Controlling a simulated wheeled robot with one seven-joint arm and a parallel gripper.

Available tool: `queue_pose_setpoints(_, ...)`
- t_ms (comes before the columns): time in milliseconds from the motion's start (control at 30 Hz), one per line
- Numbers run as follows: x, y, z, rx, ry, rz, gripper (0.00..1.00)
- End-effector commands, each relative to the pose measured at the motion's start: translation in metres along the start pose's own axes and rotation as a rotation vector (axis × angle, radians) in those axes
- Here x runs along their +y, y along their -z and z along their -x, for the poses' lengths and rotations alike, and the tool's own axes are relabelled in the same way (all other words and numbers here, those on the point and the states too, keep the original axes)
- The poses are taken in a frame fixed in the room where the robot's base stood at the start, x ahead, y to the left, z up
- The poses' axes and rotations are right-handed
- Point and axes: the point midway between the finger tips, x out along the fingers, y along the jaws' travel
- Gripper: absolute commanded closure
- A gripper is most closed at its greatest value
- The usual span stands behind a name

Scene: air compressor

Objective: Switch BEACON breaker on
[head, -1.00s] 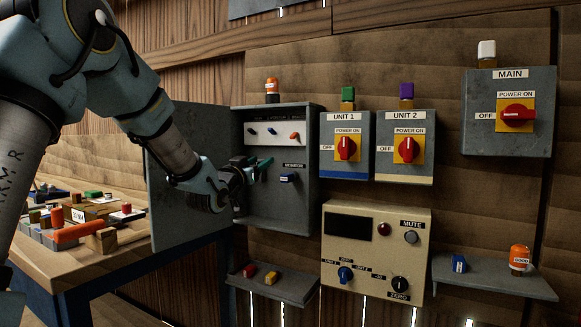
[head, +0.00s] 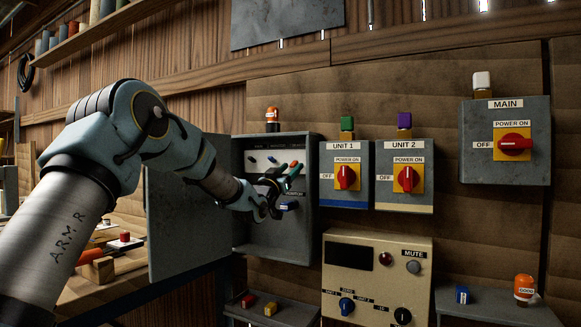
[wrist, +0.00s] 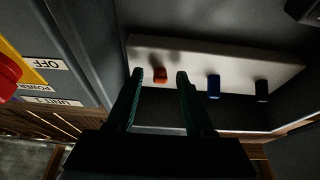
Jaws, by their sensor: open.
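The open grey breaker box (head: 309,222) hangs on the wall in the head view. Its white strip (head: 258,170) carries a black, a blue (head: 271,159) and a red-orange toggle. The labels are too small to read, so I cannot tell which is BEACON. My gripper (head: 289,172) is inside the box at the right end of the strip, open and empty. In the wrist view, the red-orange toggle (wrist: 160,75) appears between the two green fingertips; contact cannot be told. The blue toggle (wrist: 213,87) and the black toggle (wrist: 262,91) are to its right there.
The box door (head: 178,225) stands open at left. UNIT 1 (head: 345,175) and UNIT 2 (head: 405,175) boxes are close on the right. An orange-topped lamp (head: 272,115) stands on the box.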

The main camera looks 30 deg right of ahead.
Motion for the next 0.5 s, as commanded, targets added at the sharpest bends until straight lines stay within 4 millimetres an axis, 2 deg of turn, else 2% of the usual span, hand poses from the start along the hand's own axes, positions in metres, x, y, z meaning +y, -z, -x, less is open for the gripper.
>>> queue_pose_setpoints(333,-0.0001,-0.0003,-0.0035,0.000,0.000,0.000,0.49)
queue_pose_setpoints(500,-0.0003,-0.0002,-0.0033,0.000,0.000,0.000,0.68)
